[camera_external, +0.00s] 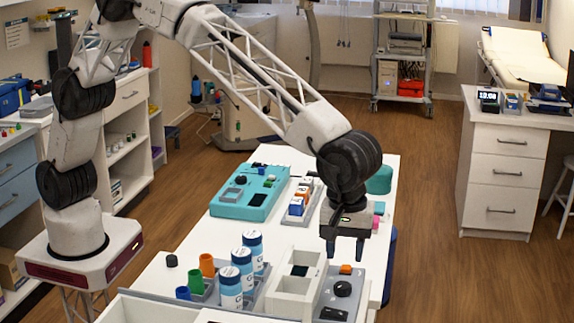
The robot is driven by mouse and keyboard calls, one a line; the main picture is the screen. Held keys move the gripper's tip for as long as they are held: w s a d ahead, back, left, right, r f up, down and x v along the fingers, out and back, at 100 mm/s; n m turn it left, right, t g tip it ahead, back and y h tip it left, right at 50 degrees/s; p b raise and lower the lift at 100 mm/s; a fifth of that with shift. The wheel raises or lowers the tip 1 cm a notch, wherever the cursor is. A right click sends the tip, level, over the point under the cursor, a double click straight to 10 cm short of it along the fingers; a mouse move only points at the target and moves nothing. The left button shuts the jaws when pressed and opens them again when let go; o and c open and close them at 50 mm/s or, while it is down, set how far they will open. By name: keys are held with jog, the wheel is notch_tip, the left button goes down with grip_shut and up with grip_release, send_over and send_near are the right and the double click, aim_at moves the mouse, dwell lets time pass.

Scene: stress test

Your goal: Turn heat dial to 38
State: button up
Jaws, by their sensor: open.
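My gripper (345,254) points down above the near part of the white table, with its two fingers apart and nothing seen between them. Below it is a grey panel (325,298) with a round black dial (343,289), an orange button and a dark rectangle near its front. The gripper is above this dial and not touching it. A teal device (226,205) farther back also carries a small black knob (240,180) and a dark screen. I cannot read any numbers, and cannot tell which knob is the heat dial.
Left of the grey panel stand a white box with compartments (284,301) and several blue-white canisters (243,262). Orange, green and blue cups (207,265) stand beside them. A grey tray of small bottles (305,207) lies behind. Bare table shows at left (190,240).

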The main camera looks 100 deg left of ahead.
aim_at(343, 284)
jog(key=shift+f, duration=0.1)
jog(key=shift+f, duration=3.8)
jog(key=shift+c, duration=0.2)
jog(key=c, duration=0.6)
